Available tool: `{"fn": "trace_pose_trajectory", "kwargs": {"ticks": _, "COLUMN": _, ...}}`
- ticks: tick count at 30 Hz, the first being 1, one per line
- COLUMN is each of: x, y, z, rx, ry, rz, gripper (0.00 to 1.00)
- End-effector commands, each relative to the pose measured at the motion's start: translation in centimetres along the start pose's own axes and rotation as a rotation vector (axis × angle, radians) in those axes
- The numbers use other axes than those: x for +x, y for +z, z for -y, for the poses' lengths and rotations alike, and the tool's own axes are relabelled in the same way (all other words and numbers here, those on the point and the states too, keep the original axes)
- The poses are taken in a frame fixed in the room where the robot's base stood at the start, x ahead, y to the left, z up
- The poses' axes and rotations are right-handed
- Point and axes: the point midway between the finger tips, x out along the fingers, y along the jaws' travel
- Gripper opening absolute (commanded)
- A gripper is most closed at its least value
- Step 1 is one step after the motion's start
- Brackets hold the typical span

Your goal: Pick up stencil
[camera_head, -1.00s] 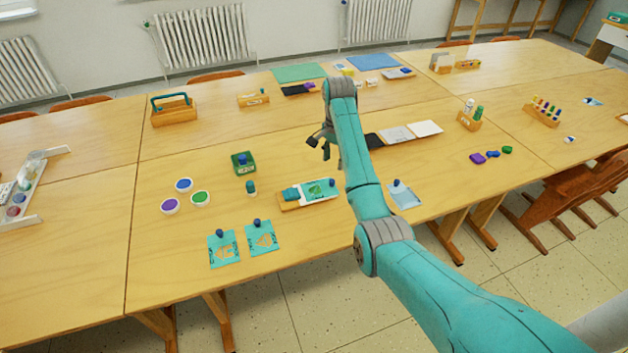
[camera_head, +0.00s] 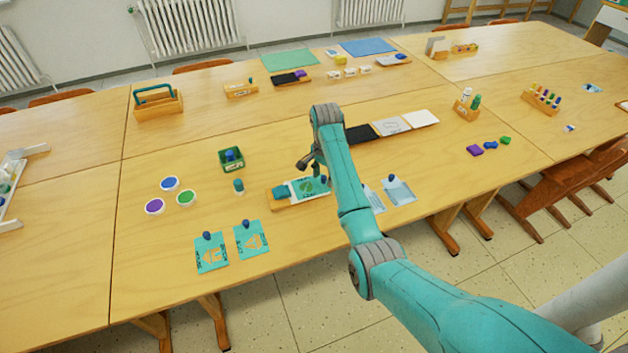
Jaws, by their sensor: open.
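Two teal stencils with dark blue knobs lie side by side at the front left, one on the left (camera_head: 211,258) and one on the right (camera_head: 251,243). Another sheet with a green leaf-like shape and a dark knob (camera_head: 309,188) lies on a wooden board (camera_head: 283,202) with a teal block. Two pale blue sheets lie right of it, one with a knob (camera_head: 399,193) and one partly hidden by my arm (camera_head: 374,200). My gripper (camera_head: 308,168) is open and empty, above the back of the leaf sheet. My wrist partly hides its fingers.
Paint pots (camera_head: 185,198), a small bottle (camera_head: 238,187) and a green box (camera_head: 231,158) stand left of my gripper. Black and white panels (camera_head: 392,126) lie behind my arm. The table's front edge is close to the stencils.

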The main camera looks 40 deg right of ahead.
Motion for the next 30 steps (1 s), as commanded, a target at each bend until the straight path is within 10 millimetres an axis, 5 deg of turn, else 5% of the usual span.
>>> {"fn": "trace_pose_trajectory", "kwargs": {"ticks": 8, "x": 0.6, "y": 0.2, "z": -0.1, "rx": 0.001, "ry": -0.001, "rz": -0.001, "gripper": 0.52}}
{"fn": "trace_pose_trajectory", "kwargs": {"ticks": 15, "x": 0.6, "y": 0.2, "z": -0.1, "rx": 0.001, "ry": -0.001, "rz": -0.001, "gripper": 0.0}}
{"fn": "trace_pose_trajectory", "kwargs": {"ticks": 25, "x": 0.4, "y": 0.1, "z": -0.1, "rx": 0.0, "ry": -0.001, "rz": -0.001, "gripper": 0.0}}
{"fn": "trace_pose_trajectory", "kwargs": {"ticks": 30, "x": -1.5, "y": -0.5, "z": 0.4, "rx": -0.001, "ry": -0.002, "rz": -0.002, "gripper": 0.0}}
